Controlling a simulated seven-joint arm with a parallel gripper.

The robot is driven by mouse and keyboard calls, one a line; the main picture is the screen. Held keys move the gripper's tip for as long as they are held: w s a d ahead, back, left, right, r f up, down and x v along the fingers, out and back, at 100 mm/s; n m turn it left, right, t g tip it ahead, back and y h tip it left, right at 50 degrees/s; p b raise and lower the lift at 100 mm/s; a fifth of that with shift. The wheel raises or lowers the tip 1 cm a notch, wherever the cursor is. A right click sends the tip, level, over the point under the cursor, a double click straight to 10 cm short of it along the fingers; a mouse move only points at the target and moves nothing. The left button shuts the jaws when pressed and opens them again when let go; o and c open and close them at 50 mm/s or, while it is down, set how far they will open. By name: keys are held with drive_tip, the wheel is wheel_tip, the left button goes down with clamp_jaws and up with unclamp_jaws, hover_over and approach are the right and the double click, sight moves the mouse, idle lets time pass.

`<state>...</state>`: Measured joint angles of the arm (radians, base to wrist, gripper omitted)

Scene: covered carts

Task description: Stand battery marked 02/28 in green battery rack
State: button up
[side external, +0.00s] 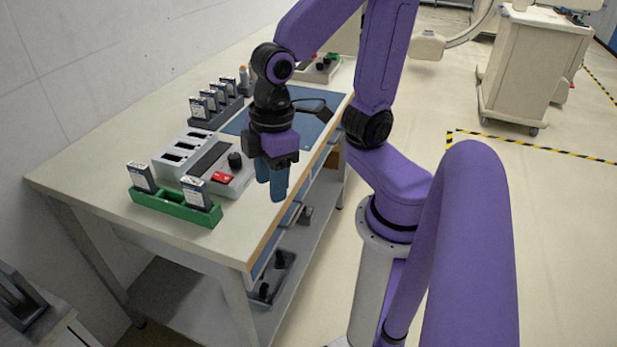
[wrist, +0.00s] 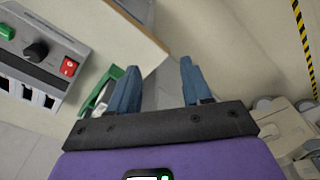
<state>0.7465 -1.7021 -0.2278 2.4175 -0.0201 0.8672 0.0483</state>
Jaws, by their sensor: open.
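The green battery rack (side external: 172,207) lies at the near left end of the table in the side view. One battery (side external: 140,177) stands at its left end and another battery (side external: 195,193) at its right end, with bare rack between them. Several more batteries stand in a dark rack (side external: 203,124) farther back. The labels are too small to read, so I cannot tell which is marked 02/28. My gripper (side external: 271,184) is open and empty near the table's front edge, right of the green rack. Its blue fingers also show spread apart in the wrist view (wrist: 159,86).
A grey slotted block (side external: 168,160) and a control box with a red switch (side external: 222,178) and black knob stand between the racks. A blue mat (side external: 305,98) lies behind my gripper. The table's front edge runs beneath the gripper; a lower shelf holds a dark tray (side external: 273,278).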

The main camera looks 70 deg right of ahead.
drive_tip(key=s+d+n, duration=0.2)
drive_tip(key=s, duration=0.4)
drive_tip(key=shift+d+f+g, duration=0.3)
drive_tip(key=shift+d+f, duration=0.05)
idle(0.8)
